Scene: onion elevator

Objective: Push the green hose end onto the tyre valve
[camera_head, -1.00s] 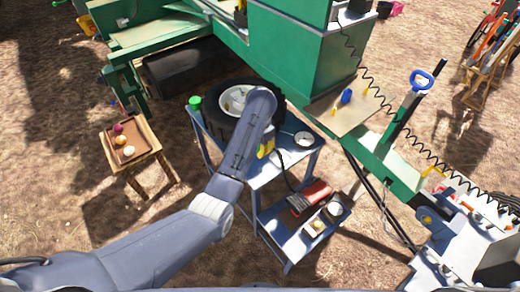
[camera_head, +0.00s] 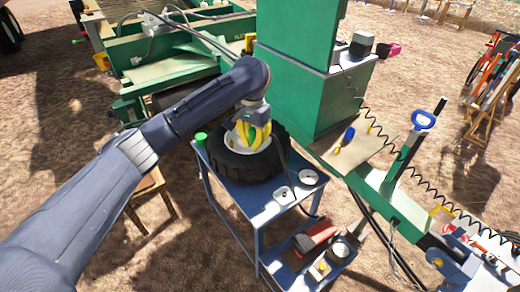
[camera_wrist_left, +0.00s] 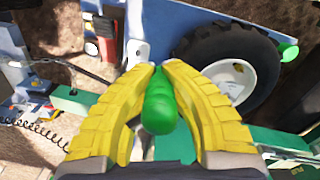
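My left gripper (camera_head: 254,138) has yellow ribbed fingers and is over the wheel in the head view. In the left wrist view its fingers (camera_wrist_left: 162,68) are shut on the green hose end (camera_wrist_left: 158,103), which lies between them. The black tyre (camera_head: 238,168) with a white rim lies flat on the blue cart (camera_head: 262,208). In the left wrist view the tyre (camera_wrist_left: 213,45) and its white rim (camera_wrist_left: 240,72) are beyond the fingers, to the upper right. I cannot make out the valve, nor whether the hose end touches the wheel. My right gripper is not in view.
A green-topped item (camera_head: 200,138) stands at the cart's left corner. Small round dishes (camera_head: 308,177) sit right of the tyre. A red item (camera_head: 315,236) lies on the lower shelf. The green machine (camera_head: 300,70) stands close behind; its beam runs along the right.

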